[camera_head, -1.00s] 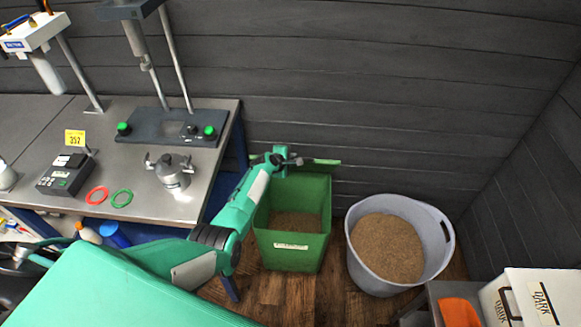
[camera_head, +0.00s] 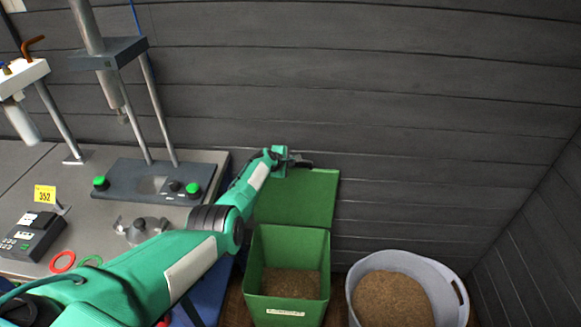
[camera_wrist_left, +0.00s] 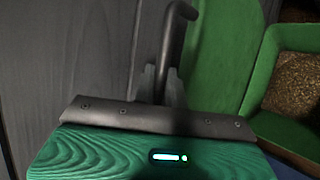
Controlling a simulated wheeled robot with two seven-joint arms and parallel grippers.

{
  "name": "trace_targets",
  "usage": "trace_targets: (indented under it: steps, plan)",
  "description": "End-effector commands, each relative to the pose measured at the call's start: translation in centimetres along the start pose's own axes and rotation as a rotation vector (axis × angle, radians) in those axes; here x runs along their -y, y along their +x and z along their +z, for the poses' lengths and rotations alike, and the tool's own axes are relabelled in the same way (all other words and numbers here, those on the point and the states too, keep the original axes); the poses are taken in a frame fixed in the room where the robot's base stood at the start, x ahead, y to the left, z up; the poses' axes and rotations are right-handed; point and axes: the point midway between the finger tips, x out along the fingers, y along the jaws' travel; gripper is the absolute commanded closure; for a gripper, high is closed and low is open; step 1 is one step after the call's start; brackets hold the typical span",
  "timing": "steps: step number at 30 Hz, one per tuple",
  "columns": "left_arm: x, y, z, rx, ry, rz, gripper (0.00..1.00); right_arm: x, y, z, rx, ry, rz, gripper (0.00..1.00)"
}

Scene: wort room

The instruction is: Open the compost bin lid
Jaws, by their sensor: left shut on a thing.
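The green compost bin (camera_head: 288,311) stands open on the floor, with brown grain-like matter inside. Its green lid (camera_head: 300,205) stands raised behind the bin near the dark wall, its broad inner face showing. My left gripper (camera_head: 298,162) is at the lid's top edge. In the left wrist view the jaws (camera_wrist_left: 160,82) are shut on a dark bent lid handle (camera_wrist_left: 178,18). The green lid (camera_wrist_left: 222,55) and the open bin (camera_wrist_left: 272,62) also show there, to the right. My right gripper is in neither view.
A grey tub (camera_head: 452,305) of grain stands right of the bin. A steel bench (camera_head: 40,178) with a dark press stand (camera_head: 150,182) is on the left. The plank wall (camera_head: 420,120) is close behind the lid.

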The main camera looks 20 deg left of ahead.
Motion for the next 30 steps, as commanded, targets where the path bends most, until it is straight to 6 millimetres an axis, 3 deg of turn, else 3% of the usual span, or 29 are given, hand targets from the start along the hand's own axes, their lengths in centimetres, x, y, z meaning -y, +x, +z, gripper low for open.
trace_targets:
  steps: [12,13,16,30]
  plan:
    - [0.31,0.13,-0.04,0.001,0.000,-0.006,1.00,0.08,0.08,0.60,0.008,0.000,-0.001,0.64]
    - [0.31,0.13,-0.03,0.001,0.000,-0.006,0.86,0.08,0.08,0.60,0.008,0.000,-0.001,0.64]
    - [0.32,0.13,-0.03,0.001,0.000,-0.006,0.66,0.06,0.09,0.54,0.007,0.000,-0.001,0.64]
    - [0.54,-0.39,-0.04,0.001,0.000,-0.011,0.66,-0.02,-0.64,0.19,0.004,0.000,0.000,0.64]
